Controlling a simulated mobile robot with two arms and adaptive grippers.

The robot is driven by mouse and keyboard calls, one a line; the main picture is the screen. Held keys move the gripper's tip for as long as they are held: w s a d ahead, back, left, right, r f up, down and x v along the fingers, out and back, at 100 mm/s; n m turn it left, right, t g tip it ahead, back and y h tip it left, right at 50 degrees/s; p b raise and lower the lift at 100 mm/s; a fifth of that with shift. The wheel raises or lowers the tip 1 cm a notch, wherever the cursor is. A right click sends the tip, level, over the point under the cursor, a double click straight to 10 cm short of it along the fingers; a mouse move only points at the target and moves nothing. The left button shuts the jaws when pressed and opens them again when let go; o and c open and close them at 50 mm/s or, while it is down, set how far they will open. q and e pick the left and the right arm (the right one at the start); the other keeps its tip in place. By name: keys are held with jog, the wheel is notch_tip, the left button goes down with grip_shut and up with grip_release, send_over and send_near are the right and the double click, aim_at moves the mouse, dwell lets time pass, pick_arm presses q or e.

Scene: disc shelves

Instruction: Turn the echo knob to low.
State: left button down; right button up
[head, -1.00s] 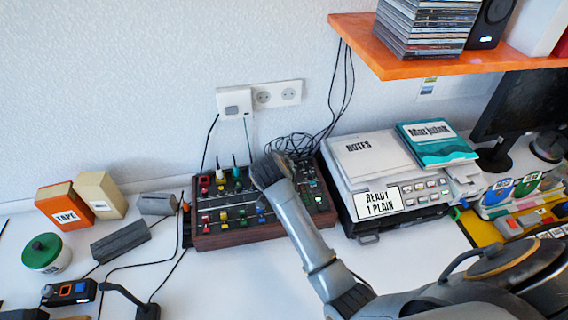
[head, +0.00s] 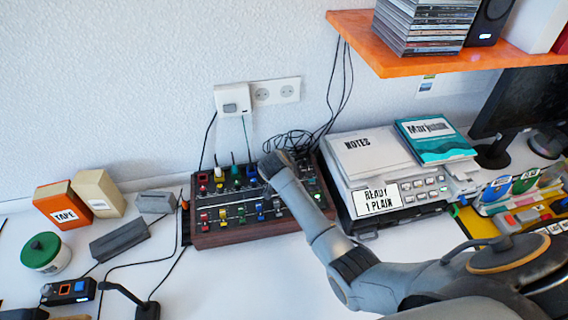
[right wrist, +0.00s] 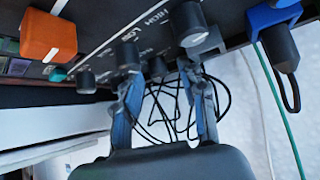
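The mixer (head: 245,228) is a dark panel with wooden sides, colored knobs and sliders, on the desk against the wall. My right arm reaches over its back right part; my right gripper (right wrist: 160,82) is hidden under the wrist in the head view. In the right wrist view its two fingers are apart, with their tips close to the panel. A small dark knob (right wrist: 157,66) shows between the tips. I cannot read an echo label. My left gripper is not in view.
An orange block-shaped cap (right wrist: 48,36) and a blue plug (right wrist: 275,15) flank the knobs in the wrist view. A grey device (head: 405,187) stands right of the mixer, a grey block (head: 120,239) left. Cables hang behind. An orange shelf (head: 450,65) overhangs at upper right.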

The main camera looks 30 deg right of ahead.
grip_shut()
